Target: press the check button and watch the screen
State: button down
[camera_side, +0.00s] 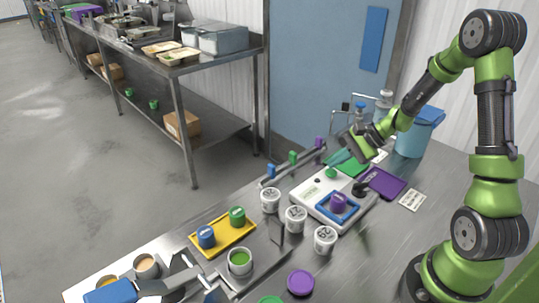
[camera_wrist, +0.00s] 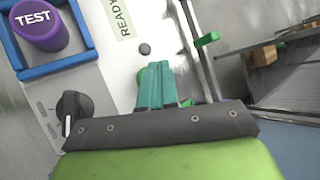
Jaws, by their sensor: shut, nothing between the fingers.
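A white device (camera_side: 312,190) stands on the metal table. A green round button (camera_side: 331,172) is on its top. In the wrist view a green edge (camera_wrist: 139,78) shows beside my fingers, mostly hidden by them. A pale "READY" panel (camera_wrist: 122,18) is at the top of the wrist view, its edge cut off. A small dark round spot (camera_wrist: 145,48) lies just past my fingertips. My gripper (camera_wrist: 155,68) is shut and empty, its teal fingers together over the device by the green button. I cannot tell whether they touch it.
A purple "TEST" cylinder (camera_wrist: 40,27) sits in a blue square frame (camera_wrist: 75,62) on the device. A dark knob (camera_wrist: 75,104) is beside it. White numbered tubs (camera_side: 296,219) stand in front. A rail with coloured blocks (camera_side: 292,158) is behind. A purple tray (camera_side: 385,183) lies right.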

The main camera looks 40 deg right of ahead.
aim_at(335, 172)
jog(key=shift+f, duration=0.35)
jog(key=shift+f, duration=0.5)
dwell(0.6)
dwell(0.3)
jog(key=shift+r, duration=0.95)
jog(key=shift+r, duration=2.5)
